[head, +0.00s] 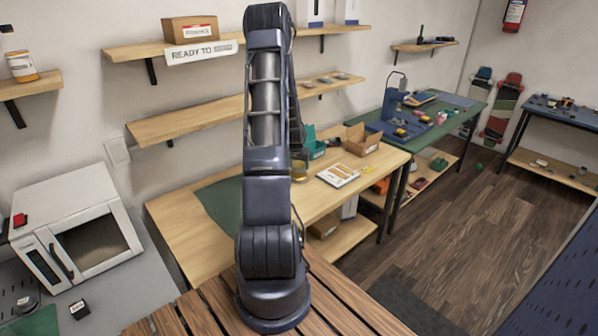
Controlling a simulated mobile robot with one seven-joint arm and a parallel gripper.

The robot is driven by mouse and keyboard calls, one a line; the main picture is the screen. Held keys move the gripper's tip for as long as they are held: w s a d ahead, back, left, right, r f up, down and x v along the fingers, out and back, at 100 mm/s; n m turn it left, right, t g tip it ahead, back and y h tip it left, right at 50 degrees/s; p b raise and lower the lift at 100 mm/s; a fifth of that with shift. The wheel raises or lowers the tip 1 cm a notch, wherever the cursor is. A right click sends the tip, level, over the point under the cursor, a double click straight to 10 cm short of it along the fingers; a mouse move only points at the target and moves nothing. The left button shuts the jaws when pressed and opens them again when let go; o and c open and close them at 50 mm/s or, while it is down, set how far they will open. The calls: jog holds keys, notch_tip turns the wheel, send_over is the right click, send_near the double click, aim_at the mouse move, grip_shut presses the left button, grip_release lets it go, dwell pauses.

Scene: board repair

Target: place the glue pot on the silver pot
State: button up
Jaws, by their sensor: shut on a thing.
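My arm stands upright in the middle of the head view and folds down behind itself. My gripper (298,152) is mostly hidden behind my own arm links, with only a dark sliver showing on their right side. It is shut on a small dark amber thing (299,171), which looks like the glue pot and is largely covered by the arm. It appears in front of the workbench, near a teal bin; its height above the bench cannot be told. I cannot make out the silver pot with certainty.
The wooden workbench (181,229) carries a green mat (220,203), a teal bin (317,150), an open cardboard box (361,141) and a white booklet (338,175). Shelves (188,119) hang above. A white oven (75,225) stands left.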

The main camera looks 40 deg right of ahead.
aim_at(299, 170)
jog(key=shift+f, duration=1.75)
jog(key=shift+f, duration=0.1)
jog(key=o, duration=1.1)
